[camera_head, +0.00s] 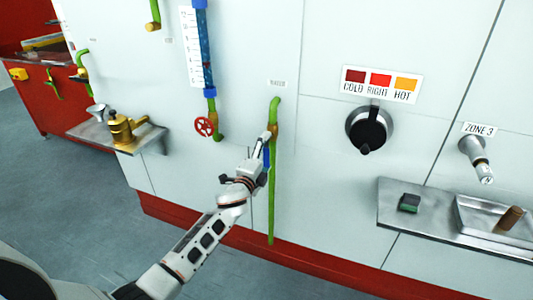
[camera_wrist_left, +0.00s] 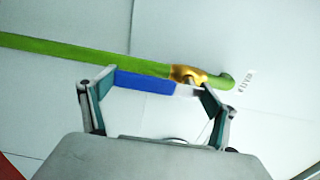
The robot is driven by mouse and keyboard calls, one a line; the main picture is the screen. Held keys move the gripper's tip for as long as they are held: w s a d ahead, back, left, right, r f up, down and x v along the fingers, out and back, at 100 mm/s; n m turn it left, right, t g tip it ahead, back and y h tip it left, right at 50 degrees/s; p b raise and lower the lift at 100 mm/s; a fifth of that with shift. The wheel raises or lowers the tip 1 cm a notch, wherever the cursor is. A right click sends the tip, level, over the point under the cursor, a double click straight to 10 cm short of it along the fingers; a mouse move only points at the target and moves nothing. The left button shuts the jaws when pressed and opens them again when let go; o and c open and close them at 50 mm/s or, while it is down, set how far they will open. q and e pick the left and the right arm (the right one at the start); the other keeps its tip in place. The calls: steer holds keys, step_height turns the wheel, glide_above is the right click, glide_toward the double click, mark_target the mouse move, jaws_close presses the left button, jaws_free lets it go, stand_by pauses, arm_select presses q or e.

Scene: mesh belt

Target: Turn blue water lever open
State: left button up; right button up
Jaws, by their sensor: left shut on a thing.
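The blue water lever (camera_head: 266,158) hangs down along the green pipe (camera_head: 272,205) from a brass valve (camera_head: 273,129), under a small label on the white wall. In the left wrist view the blue lever (camera_wrist_left: 145,82) lies beside the green pipe (camera_wrist_left: 75,53), with the brass valve (camera_wrist_left: 187,74) at its right end. My left gripper (camera_head: 262,158) is at the lever. Its two fingers (camera_wrist_left: 158,88) are spread along the lever's length, with one near each end, and are shut on it. Part of the lever is hidden in the head view. My right gripper is not in view.
A red handwheel (camera_head: 204,127) and blue sight tube (camera_head: 206,50) are left of the pipe. A metal shelf (camera_head: 152,137) holds a brass pot (camera_head: 121,130). A black dial (camera_head: 368,130) and a tray shelf (camera_head: 388,215) are at right. The grey floor (camera_head: 75,200) is clear.

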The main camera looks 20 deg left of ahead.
arm_select(q)
steer(key=o, duration=1.5)
steer(key=shift+c, duration=0.2)
steer(key=s, duration=1.2)
steer(key=shift+a, duration=0.25)
steer(key=s+d+f+n+g, duration=0.2)
steer(key=s+f+n, duration=0.2)
steer(key=s+f, duration=0.4)
steer(key=s+d+f+n+g+h, duration=0.1)
steer(key=s+d+f+n+g, duration=0.1)
steer(key=s+f+n, duration=0.3)
steer(key=s+d+f+n+g+h, duration=0.1)
steer(key=s+f+n, duration=0.4)
steer(key=s+f, duration=0.6)
steer(key=s+d+g, duration=0.1)
steer(key=s+g, duration=0.1)
steer(key=s, duration=0.4)
steer(key=shift+s+d+f, duration=0.25)
steer(key=shift+s+d, duration=0.1)
steer(key=shift+s, duration=0.05)
